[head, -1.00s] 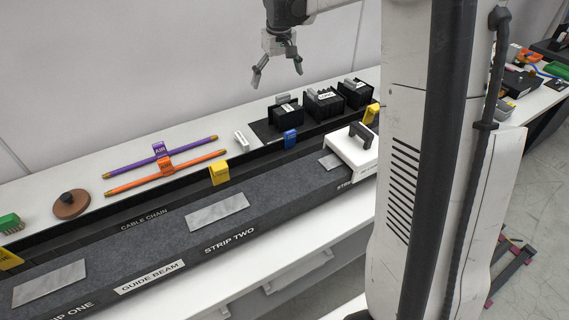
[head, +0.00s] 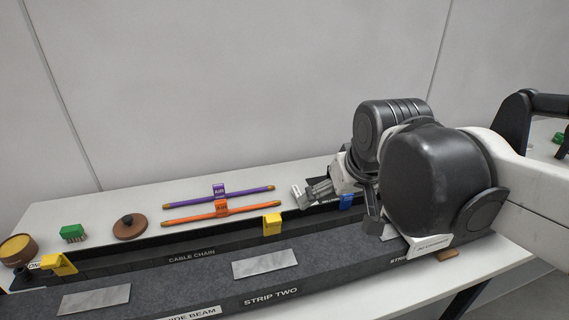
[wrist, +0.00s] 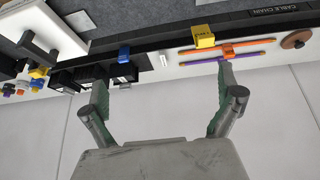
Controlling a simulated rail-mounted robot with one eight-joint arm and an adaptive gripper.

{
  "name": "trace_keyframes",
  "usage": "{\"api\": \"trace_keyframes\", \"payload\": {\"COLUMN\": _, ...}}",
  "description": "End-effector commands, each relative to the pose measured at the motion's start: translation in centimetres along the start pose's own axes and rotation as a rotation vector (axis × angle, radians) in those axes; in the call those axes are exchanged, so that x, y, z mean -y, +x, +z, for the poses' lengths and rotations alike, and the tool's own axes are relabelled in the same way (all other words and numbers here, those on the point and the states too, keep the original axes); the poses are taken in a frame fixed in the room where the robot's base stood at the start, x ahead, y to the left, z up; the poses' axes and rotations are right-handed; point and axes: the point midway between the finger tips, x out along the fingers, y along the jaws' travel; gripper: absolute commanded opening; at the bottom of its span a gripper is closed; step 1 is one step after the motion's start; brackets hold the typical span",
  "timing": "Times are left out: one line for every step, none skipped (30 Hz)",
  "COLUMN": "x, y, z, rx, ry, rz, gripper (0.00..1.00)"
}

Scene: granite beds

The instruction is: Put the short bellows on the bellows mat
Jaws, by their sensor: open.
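Several black bellows blocks stand in a row along the bench in the wrist view. The one nearest the middle (wrist: 123,72) carries a white label too small to read, so I cannot tell which is the short bellows. My gripper (wrist: 163,82) is open and empty, its left finger overlapping the row in the picture. In the head view my gripper (head: 338,204) is low over the back of the bench, beyond the beam. My arm hides the bellows there.
The dark guide beam (head: 190,275) runs along the front, with a yellow clip (head: 271,225) and a blue clip (head: 346,202) on its channel. Purple (head: 245,191) and orange (head: 240,211) rods lie left of my gripper.

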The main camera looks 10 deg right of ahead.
Motion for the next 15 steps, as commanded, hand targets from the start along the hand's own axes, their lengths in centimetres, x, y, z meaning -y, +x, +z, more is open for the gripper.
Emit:
{"api": "trace_keyframes", "payload": {"x": 0.4, "y": -0.1, "z": 1.6, "rx": -0.017, "ry": 0.0, "rz": -0.004, "gripper": 1.0}}
{"api": "trace_keyframes", "payload": {"x": 0.7, "y": -0.2, "z": 2.3, "rx": -0.027, "ry": 0.001, "rz": -0.006, "gripper": 1.0}}
{"api": "trace_keyframes", "payload": {"x": 0.9, "y": -0.2, "z": 3.3, "rx": -0.039, "ry": 0.004, "rz": -0.009, "gripper": 1.0}}
{"api": "trace_keyframes", "payload": {"x": 1.1, "y": -0.2, "z": 4.0, "rx": -0.049, "ry": 0.005, "rz": -0.011, "gripper": 1.0}}
{"api": "trace_keyframes", "payload": {"x": 1.3, "y": -0.2, "z": 4.6, "rx": -0.057, "ry": 0.007, "rz": -0.013, "gripper": 1.0}}
{"api": "trace_keyframes", "payload": {"x": 1.5, "y": -0.1, "z": 5.3, "rx": -0.066, "ry": 0.008, "rz": -0.015, "gripper": 1.0}}
{"api": "trace_keyframes", "payload": {"x": 1.6, "y": -0.1, "z": 5.8, "rx": -0.073, "ry": 0.009, "rz": -0.016, "gripper": 1.0}}
{"api": "trace_keyframes", "payload": {"x": 1.7, "y": 0.0, "z": 6.2, "rx": -0.08, "ry": 0.01, "rz": -0.018, "gripper": 1.0}}
{"api": "trace_keyframes", "payload": {"x": 1.8, "y": 0.0, "z": 6.6, "rx": -0.086, "ry": 0.012, "rz": -0.019, "gripper": 1.0}}
{"api": "trace_keyframes", "payload": {"x": 1.8, "y": 0.1, "z": 6.9, "rx": -0.09, "ry": 0.012, "rz": -0.02, "gripper": 1.0}}
{"api": "trace_keyframes", "payload": {"x": 1.9, "y": 0.1, "z": 7.1, "rx": -0.093, "ry": 0.013, "rz": -0.021, "gripper": 1.0}}
{"api": "trace_keyframes", "payload": {"x": 1.9, "y": 0.1, "z": 7.3, "rx": -0.096, "ry": 0.014, "rz": -0.022, "gripper": 1.0}}
{"api": "trace_keyframes", "payload": {"x": 2.0, "y": 0.1, "z": 7.4, "rx": -0.097, "ry": 0.015, "rz": -0.022, "gripper": 1.0}}
{"api": "trace_keyframes", "payload": {"x": 2.0, "y": 0.1, "z": 7.5, "rx": -0.098, "ry": 0.015, "rz": -0.023, "gripper": 1.0}}
{"api": "trace_keyframes", "payload": {"x": 2.0, "y": 0.2, "z": 7.5, "rx": -0.099, "ry": 0.015, "rz": -0.023, "gripper": 1.0}}
